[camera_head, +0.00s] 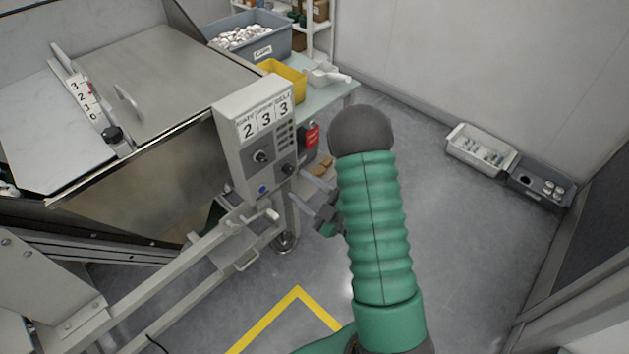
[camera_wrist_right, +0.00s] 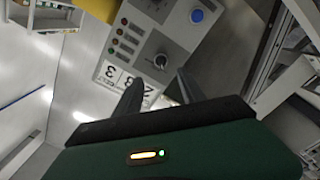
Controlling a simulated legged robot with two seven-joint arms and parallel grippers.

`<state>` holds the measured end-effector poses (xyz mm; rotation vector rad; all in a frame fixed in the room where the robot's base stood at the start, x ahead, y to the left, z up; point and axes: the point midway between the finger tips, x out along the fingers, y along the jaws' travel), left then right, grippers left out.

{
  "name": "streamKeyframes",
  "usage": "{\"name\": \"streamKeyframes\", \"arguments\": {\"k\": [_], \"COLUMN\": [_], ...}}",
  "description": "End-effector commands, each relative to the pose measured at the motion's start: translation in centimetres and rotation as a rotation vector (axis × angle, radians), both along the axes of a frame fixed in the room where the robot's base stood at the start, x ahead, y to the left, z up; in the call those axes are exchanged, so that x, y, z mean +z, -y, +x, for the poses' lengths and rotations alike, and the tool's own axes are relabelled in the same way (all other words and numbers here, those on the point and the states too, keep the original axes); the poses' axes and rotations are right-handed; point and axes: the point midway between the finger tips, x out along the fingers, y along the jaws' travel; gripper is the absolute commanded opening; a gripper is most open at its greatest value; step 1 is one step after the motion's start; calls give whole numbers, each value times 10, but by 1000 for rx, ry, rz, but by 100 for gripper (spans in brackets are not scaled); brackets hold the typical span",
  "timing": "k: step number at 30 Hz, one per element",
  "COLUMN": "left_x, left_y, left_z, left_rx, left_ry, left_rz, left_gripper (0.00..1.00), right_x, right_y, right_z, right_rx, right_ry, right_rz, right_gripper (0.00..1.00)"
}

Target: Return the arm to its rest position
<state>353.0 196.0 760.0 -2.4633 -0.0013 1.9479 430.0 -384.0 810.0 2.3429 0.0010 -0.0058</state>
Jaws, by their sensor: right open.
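My right arm (camera_head: 375,230), green and ribbed with a dark rounded elbow, stands up in the middle of the head view. It partly hides my right gripper (camera_head: 302,190), which is beside the lower right of the grey control box (camera_head: 235,150). In the right wrist view the two dark fingers of the right gripper (camera_wrist_right: 160,88) are apart with nothing between them. The control box, with its knobs and blue button, also shows beyond the fingers in the right wrist view (camera_wrist_right: 185,35). My left gripper is not in view.
A steel hopper machine (camera_head: 165,75) fills the left, with a rail (camera_head: 190,255) below the control box. Behind stands a table (camera_head: 335,92) with a yellow bin (camera_head: 283,80) and a grey bin of caps (camera_head: 270,32). Two trays lie at right; the floor (camera_head: 460,240) between is clear.

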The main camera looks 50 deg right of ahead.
Motion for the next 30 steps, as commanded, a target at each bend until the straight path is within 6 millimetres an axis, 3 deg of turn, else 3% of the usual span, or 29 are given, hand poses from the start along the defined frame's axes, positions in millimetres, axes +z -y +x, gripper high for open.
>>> {"name": "streamKeyframes", "arguments": {"k": [3, 7, 21, 25, 30], "left_x": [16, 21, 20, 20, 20], "left_y": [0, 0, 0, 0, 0], "left_z": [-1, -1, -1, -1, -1], "left_rx": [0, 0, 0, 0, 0], "left_ry": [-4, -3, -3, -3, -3], "left_rz": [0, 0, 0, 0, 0], "left_gripper": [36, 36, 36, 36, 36], "right_x": [2, -1, -4, -13, -40], "right_y": [1, 0, -1, -6, -23], "right_z": [-23, -34, -35, -18, 26], "right_rx": [-2, -1, 3, 14, -32], "right_ry": [-6, -2, -1, -79, -371], "right_rz": [3, 2, -1, 4, 71], "right_gripper": [48, 48, 48, 48, 48]}}
